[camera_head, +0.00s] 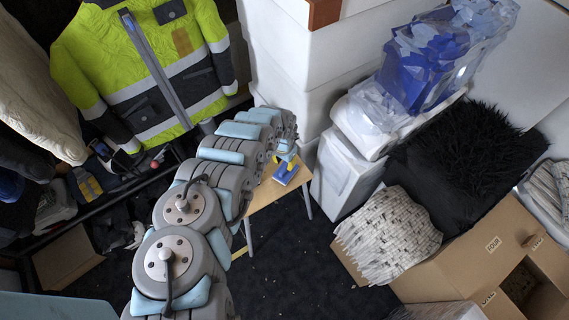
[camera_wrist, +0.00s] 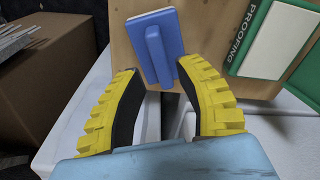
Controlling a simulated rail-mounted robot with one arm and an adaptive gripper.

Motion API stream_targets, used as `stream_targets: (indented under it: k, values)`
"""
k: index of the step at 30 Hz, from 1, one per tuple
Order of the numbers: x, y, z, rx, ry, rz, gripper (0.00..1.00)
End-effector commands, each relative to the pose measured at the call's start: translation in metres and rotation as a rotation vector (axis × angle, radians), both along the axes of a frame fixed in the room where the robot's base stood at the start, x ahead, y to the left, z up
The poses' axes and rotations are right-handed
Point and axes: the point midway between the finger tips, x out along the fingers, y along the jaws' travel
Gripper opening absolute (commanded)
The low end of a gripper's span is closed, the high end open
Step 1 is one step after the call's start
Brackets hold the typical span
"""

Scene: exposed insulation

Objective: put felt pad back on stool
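A blue rectangular pad with a raised blue handle (camera_wrist: 156,50), which looks like the felt pad, appears against the wooden top of the stool (camera_wrist: 205,30), near its edge. In the head view the pad (camera_head: 286,173) is just below my gripper, over the light wooden stool top (camera_head: 263,194). My gripper (camera_wrist: 156,72) has two yellow ribbed fingers spread apart, with the pad's handle beyond and between the tips. The fingers do not appear to be closed on it. In the head view my gripper (camera_head: 286,156) is small and partly hidden by the arm.
A green and white item marked PROOFING (camera_wrist: 275,40) lies right of the pad. A cardboard box (camera_head: 460,250), black shaggy cushion (camera_head: 465,150) and white container (camera_head: 345,175) stand to the right. A hi-vis jacket (camera_head: 140,70) hangs left. Dark floor is partly clear.

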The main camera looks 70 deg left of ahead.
Motion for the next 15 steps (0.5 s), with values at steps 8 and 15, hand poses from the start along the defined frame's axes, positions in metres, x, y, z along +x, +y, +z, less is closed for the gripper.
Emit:
stream_targets:
  k: [8, 15]
  values:
    - [-0.001, 0.001, 0.03, 0.003, -0.001, 0.001, 0.35]
    - [-0.003, 0.0, 0.055, 0.002, 0.001, 0.002, 0.35]
